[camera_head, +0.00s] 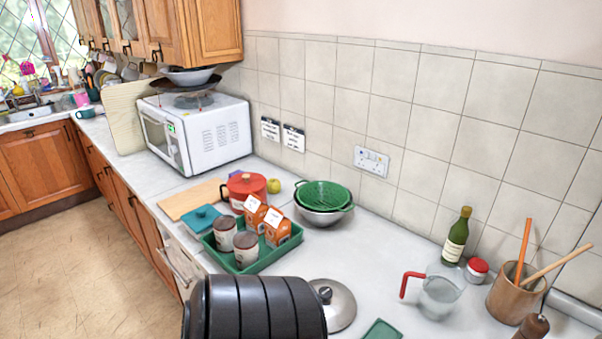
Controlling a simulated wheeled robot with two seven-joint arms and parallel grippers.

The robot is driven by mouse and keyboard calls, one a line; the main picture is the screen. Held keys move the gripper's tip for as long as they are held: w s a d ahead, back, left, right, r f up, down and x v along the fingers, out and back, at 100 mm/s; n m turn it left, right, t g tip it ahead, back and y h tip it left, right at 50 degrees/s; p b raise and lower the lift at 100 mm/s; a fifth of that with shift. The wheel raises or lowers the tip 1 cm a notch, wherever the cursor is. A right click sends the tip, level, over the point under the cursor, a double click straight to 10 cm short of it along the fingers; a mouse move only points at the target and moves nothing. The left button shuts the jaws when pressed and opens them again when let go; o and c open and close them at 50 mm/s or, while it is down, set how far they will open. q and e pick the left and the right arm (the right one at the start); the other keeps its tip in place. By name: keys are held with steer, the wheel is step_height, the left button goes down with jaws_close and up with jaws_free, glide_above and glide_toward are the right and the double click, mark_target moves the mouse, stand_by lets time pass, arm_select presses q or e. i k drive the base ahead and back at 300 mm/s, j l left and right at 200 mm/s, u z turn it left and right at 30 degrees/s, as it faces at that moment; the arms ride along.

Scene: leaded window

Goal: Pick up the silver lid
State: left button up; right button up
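The silver lid (341,303) lies on the white worktop at the bottom middle of the head view, with its dark knob facing up. A dark ribbed shape in the foreground covers its left edge. Nothing is seen holding the lid. Neither of my grippers shows in this view, so I cannot see where they are relative to the lid.
A green tray (277,258) with tins and cartons stands behind the lid. A glass jug (438,296) with a red handle stands to its right, near a green bottle (456,240) and a utensil pot (508,297). The worktop between lid and jug is mostly clear.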

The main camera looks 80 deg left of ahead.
mark_target(339, 302)
steer(key=k+j+u, duration=0.15)
steer(key=u, duration=1.9)
